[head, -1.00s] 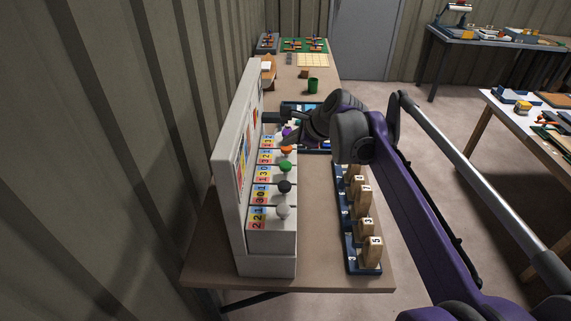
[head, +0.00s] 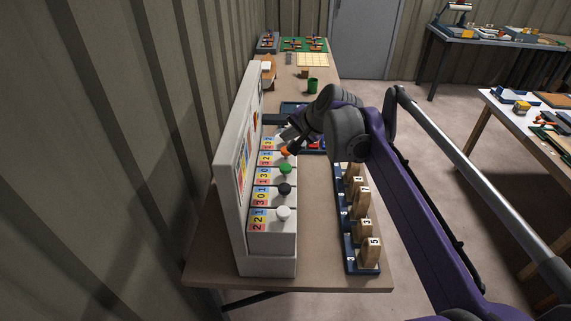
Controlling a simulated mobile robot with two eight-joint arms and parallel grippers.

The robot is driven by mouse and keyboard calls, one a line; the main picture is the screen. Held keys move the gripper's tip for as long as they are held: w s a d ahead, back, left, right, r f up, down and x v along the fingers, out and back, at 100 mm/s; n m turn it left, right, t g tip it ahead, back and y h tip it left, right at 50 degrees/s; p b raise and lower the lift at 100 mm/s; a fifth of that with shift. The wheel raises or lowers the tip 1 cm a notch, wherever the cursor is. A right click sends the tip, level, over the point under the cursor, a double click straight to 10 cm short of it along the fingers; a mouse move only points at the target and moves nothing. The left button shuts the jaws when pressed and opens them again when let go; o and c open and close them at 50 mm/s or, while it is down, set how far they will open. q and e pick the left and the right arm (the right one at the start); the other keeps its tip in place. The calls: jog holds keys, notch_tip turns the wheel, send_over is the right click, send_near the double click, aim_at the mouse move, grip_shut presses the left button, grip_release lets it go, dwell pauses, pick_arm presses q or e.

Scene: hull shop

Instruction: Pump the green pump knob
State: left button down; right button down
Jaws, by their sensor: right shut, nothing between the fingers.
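The green pump knob (head: 286,169) stands on the white pump panel (head: 270,265), between the orange knob (head: 287,153) and the black knob (head: 285,189). My right gripper (head: 284,143) is shut and empty. It is above the far part of the knob row, beyond the green knob and close to the orange one, which it partly covers. I cannot tell whether it touches the orange knob. The green knob is clear of it and in full view. My left gripper is not in view.
A white knob (head: 284,214) is nearest on the panel. A dark rack (head: 350,262) with several numbered wooden blocks stands to the right on the table. A green cup (head: 312,86) is farther back. The corrugated wall is close on the left.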

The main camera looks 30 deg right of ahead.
aim_at(287, 169)
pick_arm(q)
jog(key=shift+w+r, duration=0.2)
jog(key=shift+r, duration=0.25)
pick_arm(e)
jog(key=n, duration=0.2)
jog(key=r+n, duration=0.1)
jog(key=n, duration=0.1)
